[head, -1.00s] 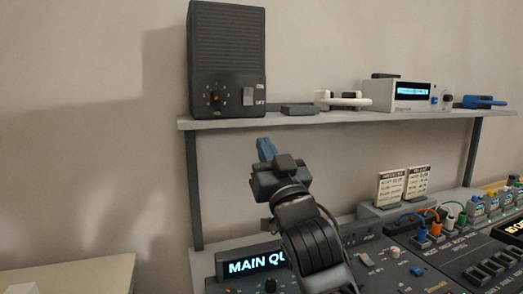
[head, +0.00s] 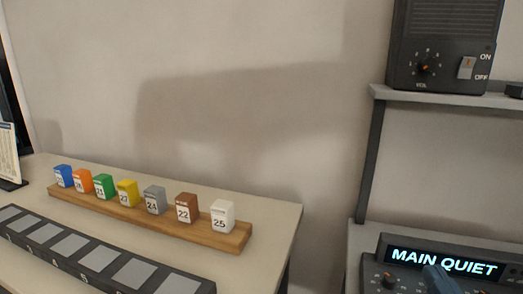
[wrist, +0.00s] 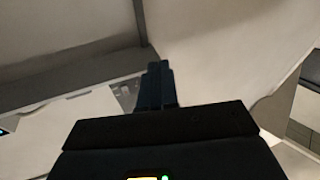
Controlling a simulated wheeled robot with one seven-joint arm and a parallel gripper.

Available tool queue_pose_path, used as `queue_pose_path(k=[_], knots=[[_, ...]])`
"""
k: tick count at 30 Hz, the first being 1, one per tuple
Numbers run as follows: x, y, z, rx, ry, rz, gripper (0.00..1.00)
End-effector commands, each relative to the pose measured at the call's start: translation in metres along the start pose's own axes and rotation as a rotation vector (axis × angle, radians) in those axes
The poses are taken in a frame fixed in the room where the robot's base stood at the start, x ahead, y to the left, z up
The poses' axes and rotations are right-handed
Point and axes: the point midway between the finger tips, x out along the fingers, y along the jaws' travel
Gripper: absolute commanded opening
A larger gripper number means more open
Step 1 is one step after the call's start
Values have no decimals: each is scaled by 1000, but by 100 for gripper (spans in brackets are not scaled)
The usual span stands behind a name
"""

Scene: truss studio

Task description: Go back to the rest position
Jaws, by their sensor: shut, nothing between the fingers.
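My gripper (wrist: 157,84) is in the middle of the wrist view, its dark fingers together and nothing between them. In the head view only its blue fingertips (head: 440,280) show at the bottom right edge. They stand in front of the console with the lit "MAIN QUIET" display (head: 441,263). The rest of my arm is out of the head view.
A black speaker box (head: 446,45) stands on a shelf (head: 430,96) at the upper right. At the left, a pale table (head: 275,212) holds a wooden rack (head: 160,226) with several coloured numbered blocks and a dark strip of grey pads (head: 97,258). A gap separates table and console.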

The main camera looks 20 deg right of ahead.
Motion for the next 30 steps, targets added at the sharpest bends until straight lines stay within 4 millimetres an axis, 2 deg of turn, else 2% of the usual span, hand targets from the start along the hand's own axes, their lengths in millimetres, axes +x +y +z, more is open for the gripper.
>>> queue_pose_path(k=[1,3,9,18,21,24,30], knots=[[-20,-8,11,4,-35,-29,0],[-44,-18,22,12,-72,-65,0],[-117,-40,44,38,-185,-157,0],[-224,-53,50,85,-351,-257,0],[-248,-53,47,95,-392,-275,0],[-263,-53,45,104,-417,-284,0],[-272,-52,43,107,-433,-290,0]])
